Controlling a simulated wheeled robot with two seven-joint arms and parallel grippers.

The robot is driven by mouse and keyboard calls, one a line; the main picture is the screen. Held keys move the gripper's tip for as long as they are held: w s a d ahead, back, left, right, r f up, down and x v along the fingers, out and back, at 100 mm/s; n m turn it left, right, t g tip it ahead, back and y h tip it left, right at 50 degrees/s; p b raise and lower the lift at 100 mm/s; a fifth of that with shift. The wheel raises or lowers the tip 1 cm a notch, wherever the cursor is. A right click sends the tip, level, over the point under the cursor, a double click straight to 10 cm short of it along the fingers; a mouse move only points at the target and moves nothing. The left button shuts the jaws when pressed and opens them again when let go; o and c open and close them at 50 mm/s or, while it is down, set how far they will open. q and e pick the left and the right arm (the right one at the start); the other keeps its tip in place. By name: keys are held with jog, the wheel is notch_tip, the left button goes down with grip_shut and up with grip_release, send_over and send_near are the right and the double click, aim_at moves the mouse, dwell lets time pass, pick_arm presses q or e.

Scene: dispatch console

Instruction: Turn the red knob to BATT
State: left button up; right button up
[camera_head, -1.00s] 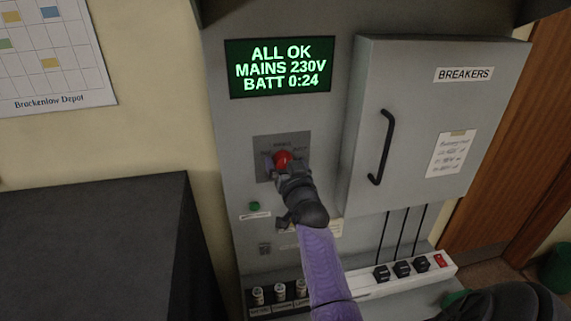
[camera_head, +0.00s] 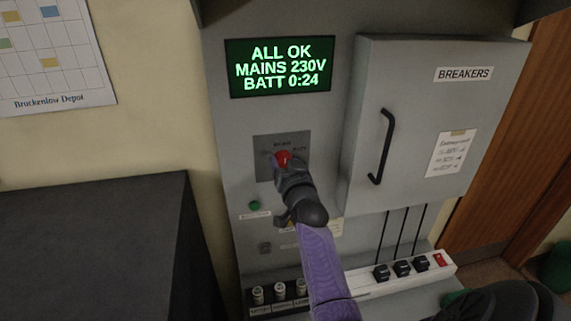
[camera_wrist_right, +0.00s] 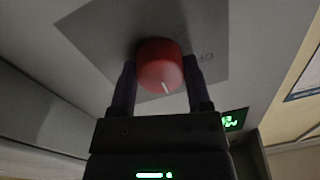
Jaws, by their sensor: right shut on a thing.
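The red knob (camera_head: 283,158) sits on a darker grey plate (camera_head: 264,145) on the cabinet front. In the right wrist view the red knob (camera_wrist_right: 160,66) shows a pale pointer line, with faint lettering on the plate (camera_wrist_right: 215,30) beside it. My right gripper (camera_wrist_right: 160,84) is shut on the knob, with one finger on each side. In the head view my right gripper (camera_head: 285,166) reaches the knob from below and hides its lower part. The plate's small lettering is too blurred to read surely. My left gripper is not in view.
A green-lettered display (camera_head: 279,67) above reads ALL OK, MAINS 230V, BATT 0:24. The breakers cabinet (camera_head: 410,130) with a black handle (camera_head: 382,147) juts out at right. A green button (camera_head: 254,205) is left of my arm. A power strip (camera_head: 445,271) lies below.

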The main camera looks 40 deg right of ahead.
jog(key=m, duration=0.5)
jog(key=shift+m+p, duration=0.3)
jog(key=m, duration=0.6)
jog(key=shift+f+h, duration=0.1)
jog(key=shift+h, duration=0.2)
jog(key=o, duration=1.3)
jog(key=p+v, duration=0.4)
jog(key=v, duration=0.6)
jog(key=shift+f, duration=0.15)
